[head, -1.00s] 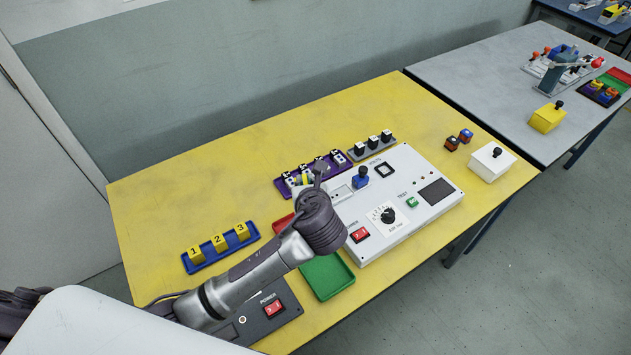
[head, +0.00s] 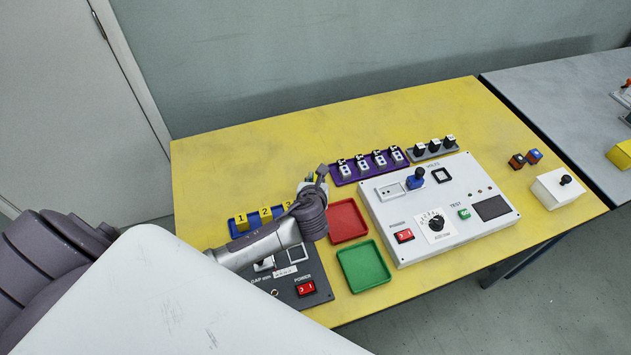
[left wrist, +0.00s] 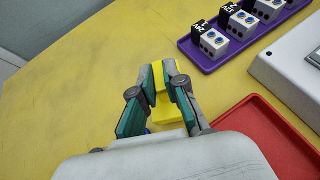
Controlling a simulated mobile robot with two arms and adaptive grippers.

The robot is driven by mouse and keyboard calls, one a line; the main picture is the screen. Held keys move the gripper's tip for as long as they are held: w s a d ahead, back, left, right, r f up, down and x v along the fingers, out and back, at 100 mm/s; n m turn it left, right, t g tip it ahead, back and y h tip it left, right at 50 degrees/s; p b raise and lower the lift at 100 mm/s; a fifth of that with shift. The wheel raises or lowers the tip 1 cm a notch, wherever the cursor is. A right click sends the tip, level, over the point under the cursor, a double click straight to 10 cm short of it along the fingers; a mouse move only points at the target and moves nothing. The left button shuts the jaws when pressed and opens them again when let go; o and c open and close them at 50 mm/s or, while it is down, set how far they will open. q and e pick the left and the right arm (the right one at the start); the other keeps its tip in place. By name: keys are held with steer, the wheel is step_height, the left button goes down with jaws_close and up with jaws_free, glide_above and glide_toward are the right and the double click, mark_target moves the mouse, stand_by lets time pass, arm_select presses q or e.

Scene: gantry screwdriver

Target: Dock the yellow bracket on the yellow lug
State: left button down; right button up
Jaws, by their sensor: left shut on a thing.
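My left gripper (head: 317,176) is over the yellow table, just left of the purple tray. In the left wrist view, its fingers (left wrist: 160,84) are shut on a yellow piece (left wrist: 168,108), which I take to be the yellow bracket. Its lower part shows between and below the fingertips, above the tabletop. In the head view the bracket is mostly hidden by the gripper. I cannot make out the yellow lug for certain. A blue tray (head: 238,233) holds yellow blocks numbered 1, 2 and 3, partly behind my left arm. My right gripper is not in view.
The purple tray (head: 342,180) holds several white blocks with black tags. A red tray (head: 345,220), a green tray (head: 363,267) and a white control panel (head: 400,212) lie nearby. A dark power panel (head: 315,280) is under my arm. The table's back left is clear.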

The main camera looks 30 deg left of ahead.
arm_select(q)
steer(key=shift+f, duration=0.55)
steer(key=c, duration=1.2)
jaws_free()
steer(key=shift+f, duration=0.1)
